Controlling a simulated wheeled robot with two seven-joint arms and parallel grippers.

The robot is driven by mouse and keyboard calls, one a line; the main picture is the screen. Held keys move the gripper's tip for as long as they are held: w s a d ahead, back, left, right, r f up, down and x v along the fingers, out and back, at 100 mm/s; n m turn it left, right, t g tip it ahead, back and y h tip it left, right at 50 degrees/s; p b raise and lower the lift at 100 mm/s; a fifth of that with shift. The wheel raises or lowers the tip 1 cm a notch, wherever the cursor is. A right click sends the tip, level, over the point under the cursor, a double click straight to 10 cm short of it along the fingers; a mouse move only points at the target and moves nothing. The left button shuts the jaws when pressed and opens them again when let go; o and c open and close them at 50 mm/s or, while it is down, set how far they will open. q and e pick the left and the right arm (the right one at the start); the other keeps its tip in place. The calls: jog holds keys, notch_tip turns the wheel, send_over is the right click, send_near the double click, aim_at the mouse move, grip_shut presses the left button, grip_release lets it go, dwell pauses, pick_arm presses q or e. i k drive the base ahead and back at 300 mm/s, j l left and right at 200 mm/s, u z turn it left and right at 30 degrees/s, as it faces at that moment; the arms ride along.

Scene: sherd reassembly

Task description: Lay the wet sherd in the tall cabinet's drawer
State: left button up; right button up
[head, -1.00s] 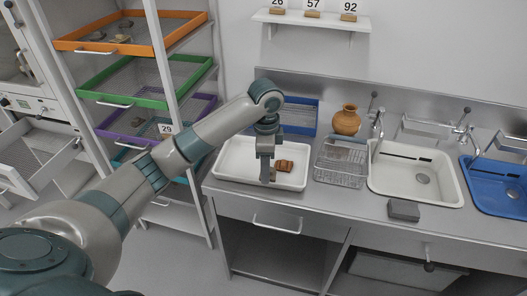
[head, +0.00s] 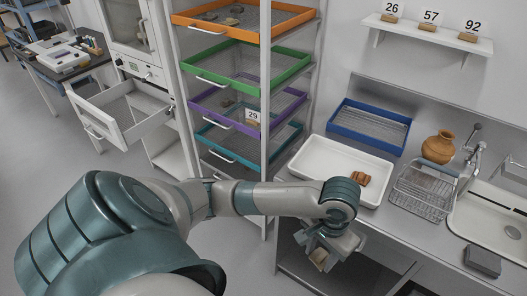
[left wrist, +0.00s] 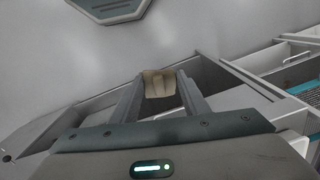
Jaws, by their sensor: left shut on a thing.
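My left gripper (head: 328,252) is shut on a tan sherd (head: 318,258), held in front of the counter near its front edge. In the left wrist view the sherd (left wrist: 158,83) sits between the two fingertips. Whether it is wet I cannot tell. The tall white cabinet (head: 139,72) stands at the back left. Its drawer (head: 91,122) is pulled open, and its wire-like floor looks empty in the part I see. The gripper is well to the right of the drawer. My right gripper is not in view.
A rack with orange (head: 243,34), green, purple and teal trays stands between cabinet and counter. Floor before the cabinet is clear.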

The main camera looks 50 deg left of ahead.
aim_at(125, 117)
jog(key=u, duration=0.25)
jog(key=j+u, duration=0.5)
jog(key=i+j+u, duration=0.2)
jog(key=j+u, duration=0.25)
jog(key=i+j+u, duration=0.15)
jog(key=j, duration=0.3)
jog(key=i+j+u, duration=0.15)
jog(key=i+j, duration=0.2)
jog(key=i+j+u, duration=0.2)
jog(key=j, duration=0.25)
jog(key=i+j, duration=0.5)
jog(key=j, duration=0.15)
jog(key=i+j, duration=0.55)
